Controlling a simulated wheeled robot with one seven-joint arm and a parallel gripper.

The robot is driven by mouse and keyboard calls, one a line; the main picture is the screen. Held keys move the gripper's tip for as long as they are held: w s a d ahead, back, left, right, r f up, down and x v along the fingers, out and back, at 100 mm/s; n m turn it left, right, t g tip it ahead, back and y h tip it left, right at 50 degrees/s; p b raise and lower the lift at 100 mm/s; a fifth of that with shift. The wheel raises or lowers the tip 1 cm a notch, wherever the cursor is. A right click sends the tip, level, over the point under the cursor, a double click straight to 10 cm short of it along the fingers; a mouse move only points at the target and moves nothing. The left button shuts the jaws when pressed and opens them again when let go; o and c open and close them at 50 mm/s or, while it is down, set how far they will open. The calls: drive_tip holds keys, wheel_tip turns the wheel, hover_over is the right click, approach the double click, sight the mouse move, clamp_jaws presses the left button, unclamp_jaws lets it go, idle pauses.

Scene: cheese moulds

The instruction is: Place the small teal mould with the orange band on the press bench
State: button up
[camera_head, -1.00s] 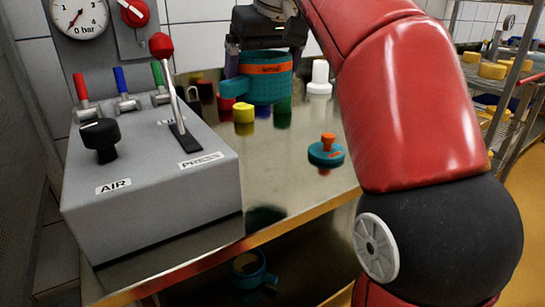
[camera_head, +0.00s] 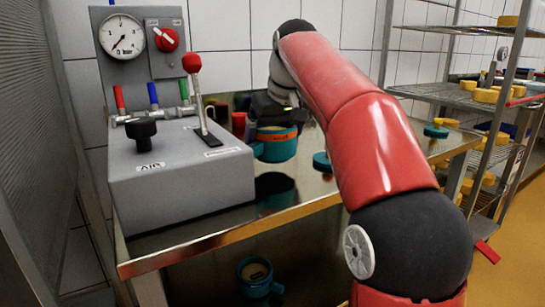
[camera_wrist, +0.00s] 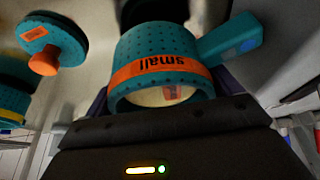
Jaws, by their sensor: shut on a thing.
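The small teal mould with the orange band (camera_head: 275,146) hangs in my gripper (camera_head: 274,112) over the metal bench (camera_head: 300,197), just right of the grey control box. Its reflection shows below it on the shiny top, and a small gap seems to lie between them. In the wrist view the mould (camera_wrist: 168,52) shows an orange band reading "small", upside down, and a teal handle at the right. My gripper (camera_wrist: 160,108) is shut on it; the fingertips are mostly hidden behind the mould.
A grey control box (camera_head: 175,180) with levers fills the bench's left part. A teal lid (camera_head: 322,161) lies right of the mould, partly behind my arm; its orange knob shows in the wrist view (camera_wrist: 43,62). Another teal mould (camera_head: 257,281) sits below the bench. Wire shelves (camera_head: 470,97) stand right.

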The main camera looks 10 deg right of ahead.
wheel_tip(320, 180, down, 3)
drive_tip(key=shift+r+b, duration=0.15)
drive_tip(key=shift+b, duration=0.7)
drive_tip(key=shift+r, duration=0.1)
drive_tip(key=o, duration=0.7)
drive_tip(key=shift+o, duration=0.2)
drive_tip(key=p+v, duration=0.5)
drive_tip(key=v, duration=0.7)
drive_tip(key=shift+s, duration=0.1)
